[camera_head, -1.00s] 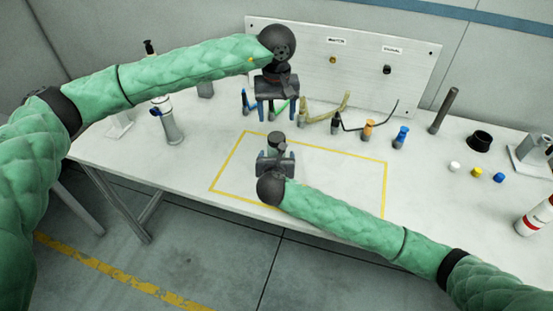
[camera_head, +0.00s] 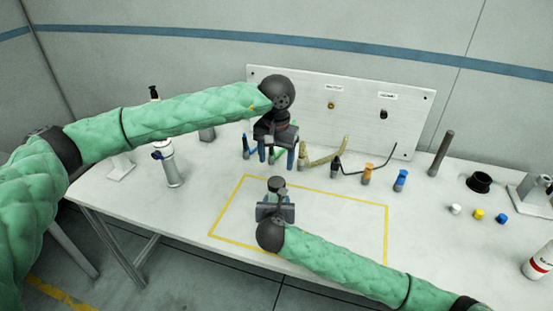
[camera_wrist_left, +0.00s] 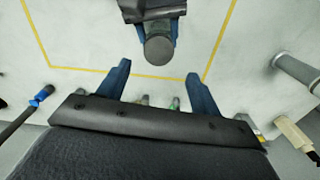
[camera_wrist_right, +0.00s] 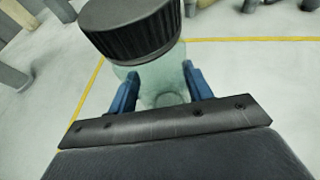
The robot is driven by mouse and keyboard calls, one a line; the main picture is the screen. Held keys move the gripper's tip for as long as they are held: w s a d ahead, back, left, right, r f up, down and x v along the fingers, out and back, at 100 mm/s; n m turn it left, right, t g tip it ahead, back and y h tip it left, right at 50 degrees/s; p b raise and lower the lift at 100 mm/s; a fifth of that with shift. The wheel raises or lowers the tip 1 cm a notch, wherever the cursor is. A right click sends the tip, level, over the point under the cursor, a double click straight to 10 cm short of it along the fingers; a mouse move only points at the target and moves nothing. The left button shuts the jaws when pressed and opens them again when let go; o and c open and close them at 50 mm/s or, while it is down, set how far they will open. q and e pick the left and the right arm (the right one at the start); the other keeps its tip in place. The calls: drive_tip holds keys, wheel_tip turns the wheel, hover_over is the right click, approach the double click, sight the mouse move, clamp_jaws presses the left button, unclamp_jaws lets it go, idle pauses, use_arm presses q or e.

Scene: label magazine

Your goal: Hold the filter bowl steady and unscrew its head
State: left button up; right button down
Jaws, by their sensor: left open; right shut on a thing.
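The filter shows best in the right wrist view: a black ribbed head (camera_wrist_right: 132,28) sits on a clear, greenish filter bowl (camera_wrist_right: 160,85). In the head view the filter head (camera_head: 277,183) stands above the yellow-outlined area. My right gripper (camera_wrist_right: 155,92) is shut on the bowl, below the head, with its blue fingers on both sides. My left gripper (camera_head: 277,154) is open and empty, behind the filter in the head view. In the left wrist view the filter head (camera_wrist_left: 159,48) lies beyond its open fingers (camera_wrist_left: 160,82), apart from them. Whether the bowl touches the table is hidden.
A panel (camera_head: 360,115) with two fittings stands at the back. Several marker-like tools and small hoses stand before it. A grey cylinder (camera_head: 172,168) stands left. A dark rod (camera_head: 440,154), a black ring (camera_head: 479,182) and coloured caps (camera_head: 478,214) are right. The yellow outline's right half is clear.

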use_arm(q)
drive_tip(key=m, duration=0.3)
